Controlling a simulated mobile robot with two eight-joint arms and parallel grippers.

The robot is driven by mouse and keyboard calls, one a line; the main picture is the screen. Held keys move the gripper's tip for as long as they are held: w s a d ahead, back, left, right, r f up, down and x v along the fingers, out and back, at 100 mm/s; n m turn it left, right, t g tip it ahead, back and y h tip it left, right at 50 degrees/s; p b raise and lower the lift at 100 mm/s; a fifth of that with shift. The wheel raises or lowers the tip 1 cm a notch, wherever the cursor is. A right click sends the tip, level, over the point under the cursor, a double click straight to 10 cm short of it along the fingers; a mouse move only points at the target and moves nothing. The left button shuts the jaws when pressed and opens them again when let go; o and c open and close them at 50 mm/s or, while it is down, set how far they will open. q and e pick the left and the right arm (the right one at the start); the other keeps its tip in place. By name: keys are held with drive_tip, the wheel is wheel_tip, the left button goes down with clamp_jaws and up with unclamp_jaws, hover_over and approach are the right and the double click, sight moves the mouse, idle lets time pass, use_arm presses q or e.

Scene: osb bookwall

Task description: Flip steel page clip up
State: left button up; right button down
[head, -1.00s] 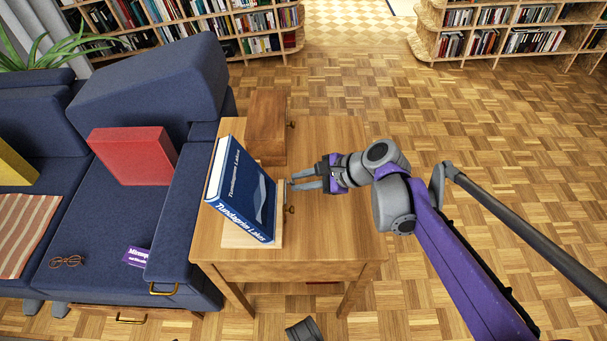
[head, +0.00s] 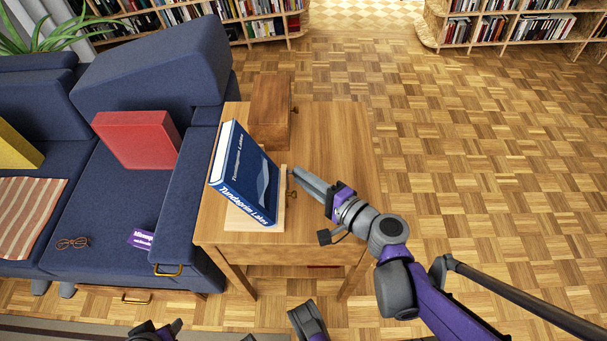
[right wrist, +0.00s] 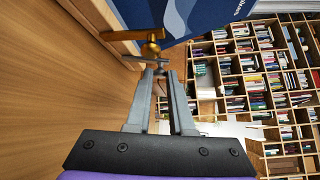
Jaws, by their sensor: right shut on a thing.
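A blue book (head: 247,180) leans on a wooden book stand (head: 281,207) on the wooden side table. In the right wrist view, the steel page clip (right wrist: 137,61) is a thin grey bar below a brass fitting (right wrist: 151,37) at the stand's edge. My right gripper (head: 297,173) reaches in from the right at the stand's right side. In the wrist view its fingertips (right wrist: 159,73) come together at the clip's end and are shut on it; the exact contact is small. A dark and purple part of mine, perhaps my left gripper (head: 158,331), is cut off at the bottom edge.
A wooden box (head: 269,112) stands behind the book on the side table (head: 340,150). A blue sofa (head: 185,200) with a red cushion (head: 137,139) is to the left. The parquet floor on the right is clear. Bookshelves (head: 505,30) line the back.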

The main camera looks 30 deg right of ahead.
use_arm(q)
drive_tip(key=shift+w+f+b, duration=0.1)
drive_tip(key=shift+f+b, duration=0.8)
drive_tip(key=shift+f, duration=0.4)
use_arm(e)
drive_tip(key=shift+s+a+f+n+t, duration=0.15)
drive_tip(key=shift+s+n+t, duration=0.1)
drive_tip(key=shift+n+t, duration=0.2)
drive_tip(key=shift+s+a+f+n+t, duration=0.1)
drive_tip(key=shift+s+a+n+t, duration=0.1)
drive_tip(key=shift+n+t, duration=0.2)
drive_tip(key=c, duration=0.8)
unclamp_jaws()
use_arm(q)
drive_tip(key=shift+f, duration=0.1)
use_arm(e)
drive_tip(key=shift+s+d, duration=0.1)
drive_tip(key=shift+s, duration=0.05)
